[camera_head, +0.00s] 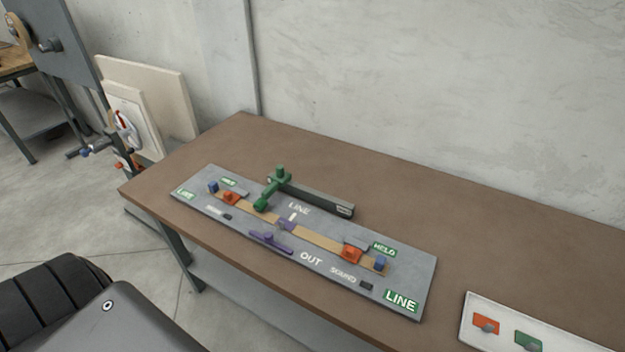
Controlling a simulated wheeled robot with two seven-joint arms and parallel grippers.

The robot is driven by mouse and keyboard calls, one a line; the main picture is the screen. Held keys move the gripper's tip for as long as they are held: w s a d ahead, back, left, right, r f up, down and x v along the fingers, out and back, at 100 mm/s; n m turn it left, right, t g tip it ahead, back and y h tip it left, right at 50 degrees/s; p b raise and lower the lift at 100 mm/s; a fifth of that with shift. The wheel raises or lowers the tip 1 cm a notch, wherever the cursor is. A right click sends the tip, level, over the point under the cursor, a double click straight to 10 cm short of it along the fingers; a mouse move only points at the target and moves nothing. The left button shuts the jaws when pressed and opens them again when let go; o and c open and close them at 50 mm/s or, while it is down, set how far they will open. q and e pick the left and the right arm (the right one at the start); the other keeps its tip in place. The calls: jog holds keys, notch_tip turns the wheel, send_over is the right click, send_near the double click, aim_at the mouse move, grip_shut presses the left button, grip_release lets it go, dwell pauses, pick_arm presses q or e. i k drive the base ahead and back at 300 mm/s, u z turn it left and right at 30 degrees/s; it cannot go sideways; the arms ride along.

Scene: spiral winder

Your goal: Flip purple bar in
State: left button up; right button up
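The purple bar (271,241) lies on the grey panel (408,272), near the panel's front edge and left of the white word OUT. A small purple piece (285,226) sits just behind it on the tan strip (320,240). I cannot tell whether the two purple parts are joined. Neither of my grippers is in view.
A green handle (279,179) and a dark grey bar (318,197) stand behind the strip. Orange blocks (351,253) and blue knobs (380,263) sit toward its ends. A white plate (502,329) with orange and green parts lies front right. The brown table (420,190) is clear behind the panel.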

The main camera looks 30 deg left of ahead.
aim_at(268, 237)
jog(key=u, duration=0.7)
jog(key=k, duration=0.65)
jog(key=z, duration=0.7)
